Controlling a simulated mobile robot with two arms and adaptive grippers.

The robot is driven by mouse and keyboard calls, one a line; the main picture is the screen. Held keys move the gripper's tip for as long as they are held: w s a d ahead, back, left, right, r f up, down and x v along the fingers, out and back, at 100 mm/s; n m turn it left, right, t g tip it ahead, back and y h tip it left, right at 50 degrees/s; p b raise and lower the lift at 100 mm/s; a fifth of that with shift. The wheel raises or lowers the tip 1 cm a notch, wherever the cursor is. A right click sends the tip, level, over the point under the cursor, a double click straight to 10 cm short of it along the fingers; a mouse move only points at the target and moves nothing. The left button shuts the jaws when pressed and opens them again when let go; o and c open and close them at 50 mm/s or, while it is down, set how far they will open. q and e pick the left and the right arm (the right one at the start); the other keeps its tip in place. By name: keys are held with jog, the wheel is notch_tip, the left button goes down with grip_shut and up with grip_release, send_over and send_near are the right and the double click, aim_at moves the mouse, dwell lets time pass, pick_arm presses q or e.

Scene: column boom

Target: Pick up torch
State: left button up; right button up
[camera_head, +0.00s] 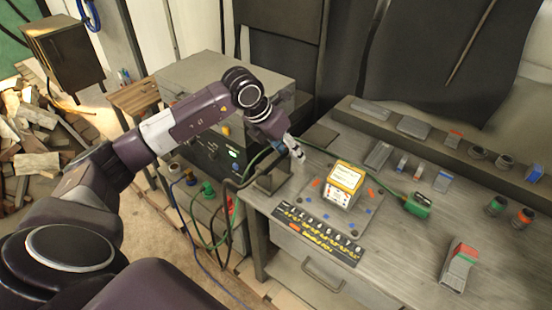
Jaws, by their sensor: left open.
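My left gripper (297,152) is open above the left end of the workbench, over a dark block-like holder (272,181). A small pale upright thing shows just below its fingertips; I cannot tell whether they touch it. No torch can be made out with certainty. A green-bodied piece (418,206) lies on the bench with a green cable running left from it, passing close to the gripper. My right gripper is not in view.
A yellow-and-white box (343,184) stands on a plate on the workbench (405,247), behind a dark labelled strip (318,234). A red-and-grey block (459,265) stands front right. Small parts line the back shelf. Cables hang by the grey cabinet (205,75).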

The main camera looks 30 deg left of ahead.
aim_at(276, 154)
pick_arm(q)
jog(key=shift+n+y, duration=0.3)
jog(key=shift+y, duration=0.6)
jog(key=a, duration=0.5)
jog(key=shift+s+a+r, duration=0.2)
jog(key=shift+s+r, duration=0.1)
jog(key=shift+r, duration=0.1)
jog(key=shift+a+f, duration=0.2)
jog(key=shift+f, duration=0.05)
jog(key=p+x, duration=0.3)
jog(key=x, duration=0.3)
jog(key=shift+p, duration=0.4)
jog(key=shift+w+f, duration=0.3)
jog(key=shift+f, duration=0.35)
jog(key=shift+r, duration=0.15)
grip_shut()
